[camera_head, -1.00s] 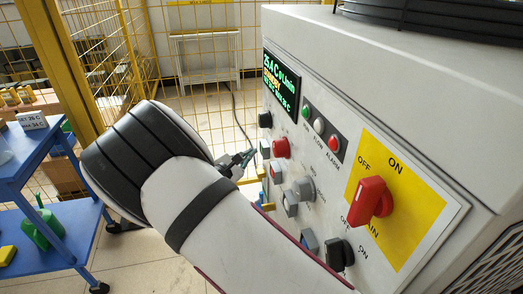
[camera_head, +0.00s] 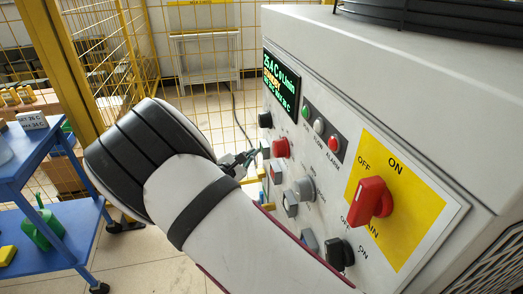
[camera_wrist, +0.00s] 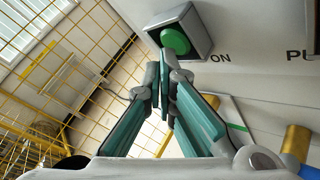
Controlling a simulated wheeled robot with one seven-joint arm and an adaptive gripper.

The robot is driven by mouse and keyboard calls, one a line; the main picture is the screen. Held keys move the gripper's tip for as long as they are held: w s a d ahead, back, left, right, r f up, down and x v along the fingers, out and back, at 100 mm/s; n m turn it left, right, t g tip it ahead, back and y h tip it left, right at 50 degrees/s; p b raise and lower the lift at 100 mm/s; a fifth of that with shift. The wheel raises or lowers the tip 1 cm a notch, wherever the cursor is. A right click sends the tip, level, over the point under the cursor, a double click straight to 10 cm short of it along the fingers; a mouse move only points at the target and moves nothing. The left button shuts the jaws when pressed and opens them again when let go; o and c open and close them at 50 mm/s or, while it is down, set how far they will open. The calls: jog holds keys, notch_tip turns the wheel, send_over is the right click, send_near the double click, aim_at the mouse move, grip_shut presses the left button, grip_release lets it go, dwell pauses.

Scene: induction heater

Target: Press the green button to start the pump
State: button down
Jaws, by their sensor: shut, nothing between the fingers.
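The green button (camera_wrist: 175,41) is round and sits in a square grey housing, marked ON, in the wrist view. My gripper (camera_wrist: 166,72) is shut and empty, with its fingertips just below the button in that view. The tips look very close to the button's lower edge; I cannot tell if they touch it. In the head view my gripper (camera_head: 238,162) is at the far left end of the control panel (camera_head: 305,155), partly hidden behind my arm. I cannot make out the green button's face there.
The panel carries a red knob (camera_head: 281,147), grey switches (camera_head: 303,190), a black knob (camera_head: 339,254) and a large red main switch (camera_head: 371,201) on yellow. A lit display (camera_head: 281,85) is above. A blue cart (camera_head: 75,230) and yellow mesh fence (camera_head: 205,60) stand to the left.

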jog(key=shift+w+d, duration=0.15)
jog(key=shift+d, duration=0.45)
dwell(1.0)
jog(key=shift+a, duration=0.1)
jog(key=shift+s+a, duration=0.25)
jog(key=shift+a, duration=0.6)
jog(key=shift+s+a+b, duration=0.1)
jog(key=shift+s+a, duration=0.15)
jog(key=shift+a, duration=0.55)
jog(key=shift+s+a+b, duration=0.15)
jog(key=shift+s+a, duration=0.05)
jog(key=shift+a, duration=0.6)
jog(key=shift+s+a+b, duration=0.1)
jog(key=shift+s+a, duration=0.15)
jog(key=shift+a, duration=0.55)
jog(key=shift+a, duration=0.15)
jog(key=s+a+b, duration=0.2)
jog(key=s+a, duration=0.1)
jog(key=a, duration=0.7)
jog(key=shift+a+b, duration=0.15)
jog(key=shift+b, duration=0.2)
